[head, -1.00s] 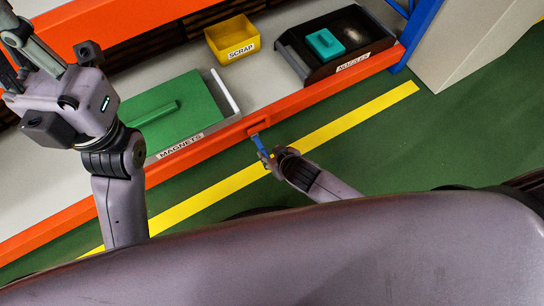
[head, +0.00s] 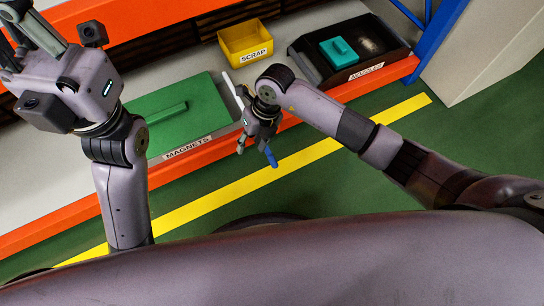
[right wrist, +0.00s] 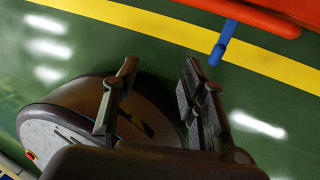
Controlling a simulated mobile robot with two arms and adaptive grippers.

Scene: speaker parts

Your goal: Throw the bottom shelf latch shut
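The blue latch lever (head: 271,158) sticks out from the orange front edge of the bottom shelf (head: 300,117) over the floor. In the right wrist view the lever (right wrist: 226,38) hangs from an orange bracket (right wrist: 262,14), beyond the right-hand finger. My right gripper (head: 252,143) is beside the lever in the head view, and its body hides the latch mount. The right wrist view shows this gripper (right wrist: 155,95) open and empty, with its fingers apart and clear of the lever. My left gripper (head: 22,32) is at the upper left, its fingertips partly cut off.
On the shelf are a green magnets case (head: 180,112), a yellow scrap bin (head: 245,42) and a black nozzles tray (head: 310,72) with a teal block (head: 338,51). A blue post (head: 440,40) stands at right. The green floor (head: 390,127) in front is clear.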

